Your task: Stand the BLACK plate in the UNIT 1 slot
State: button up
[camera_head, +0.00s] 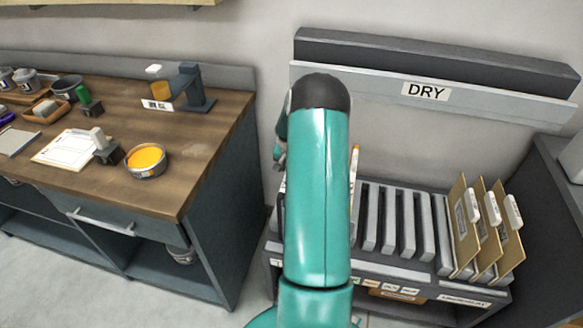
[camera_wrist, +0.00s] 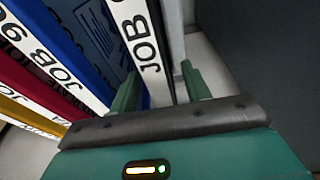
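The UNIT 1 slot cannot be made out in either view.
Blue (camera_wrist: 55,40), red (camera_wrist: 28,75) and yellow (camera_wrist: 15,108) plates stand left of the dark plate. The rack (camera_head: 405,225) has several grey dividers and several brown boards (camera_head: 466,225) at its right. A wooden workbench (camera_head: 200,150) with an orange ink tin (camera_head: 146,158) is left.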

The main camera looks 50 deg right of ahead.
jog(key=v, duration=1.3)
jog(key=shift+r, duration=0.4)
jog(key=shift+r, duration=0.1)
jog(key=shift+w+d+v, duration=0.1)
jog(key=shift+d+v, duration=0.1)
jog(key=shift+v, duration=0.95)
jog(key=shift+w+d+v, duration=0.1)
jog(key=shift+d+v, duration=0.15)
jog(key=shift+v, duration=0.95)
jog(key=shift+r, duration=0.1)
